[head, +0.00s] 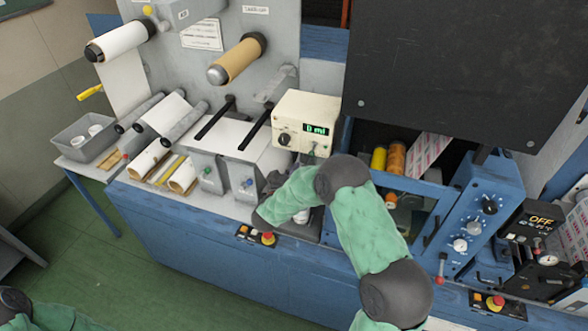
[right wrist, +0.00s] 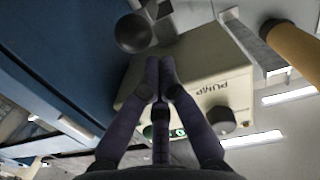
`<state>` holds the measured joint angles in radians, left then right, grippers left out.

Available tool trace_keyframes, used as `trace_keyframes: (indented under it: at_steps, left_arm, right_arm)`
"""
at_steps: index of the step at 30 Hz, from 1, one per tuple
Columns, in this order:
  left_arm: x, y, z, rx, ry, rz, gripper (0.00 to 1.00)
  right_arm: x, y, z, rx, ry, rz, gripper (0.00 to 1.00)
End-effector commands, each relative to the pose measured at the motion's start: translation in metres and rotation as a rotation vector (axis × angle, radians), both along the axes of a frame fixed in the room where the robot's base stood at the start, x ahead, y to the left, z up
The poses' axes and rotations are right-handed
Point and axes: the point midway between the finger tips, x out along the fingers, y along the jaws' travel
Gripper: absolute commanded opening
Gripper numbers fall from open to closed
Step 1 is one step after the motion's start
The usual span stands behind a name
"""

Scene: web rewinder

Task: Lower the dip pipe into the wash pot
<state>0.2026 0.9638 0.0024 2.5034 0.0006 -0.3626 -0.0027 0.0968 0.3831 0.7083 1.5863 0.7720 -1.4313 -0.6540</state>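The cream pump box (head: 306,122) stands on the bench with a green "0 ml" display; its PUMP lettering shows in the right wrist view (right wrist: 190,80). My right gripper (head: 272,184) is in front of the box, mostly hidden by my green forearm. In the right wrist view its two fingers (right wrist: 160,66) meet at the tips, with nothing clearly held between them. A small white round thing (head: 302,216), perhaps the wash pot, shows just below my wrist. I cannot make out the dip pipe. My left gripper is out of view.
Two grey ink-type units (head: 228,165) stand left of the pump box. A blue control panel (head: 475,215) with knobs is on the right. A dark round part (right wrist: 135,33) lies beyond my fingertips.

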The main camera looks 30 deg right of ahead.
Motion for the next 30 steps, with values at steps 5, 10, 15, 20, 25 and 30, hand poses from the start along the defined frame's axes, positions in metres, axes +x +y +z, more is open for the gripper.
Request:
trace_keyframes:
  at_steps: [5,10,15,20,25,30]
  left_arm:
    - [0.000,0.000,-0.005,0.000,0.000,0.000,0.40]
    - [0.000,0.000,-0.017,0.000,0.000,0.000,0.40]
    - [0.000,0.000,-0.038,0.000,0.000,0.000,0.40]
    - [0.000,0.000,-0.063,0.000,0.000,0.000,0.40]
    - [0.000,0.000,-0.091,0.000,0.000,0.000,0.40]
    - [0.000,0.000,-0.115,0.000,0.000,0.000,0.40]
  right_arm:
    - [0.000,0.000,-0.006,0.000,0.000,0.000,0.00]
    - [0.000,0.000,-0.021,0.000,0.001,0.000,0.00]
    - [0.000,0.000,-0.048,0.000,0.003,0.000,0.00]
    - [0.000,0.000,-0.080,0.000,0.004,0.001,0.00]
    - [0.000,0.000,-0.117,0.000,0.002,0.001,0.00]
    - [0.000,0.000,-0.150,0.000,0.001,0.000,0.00]
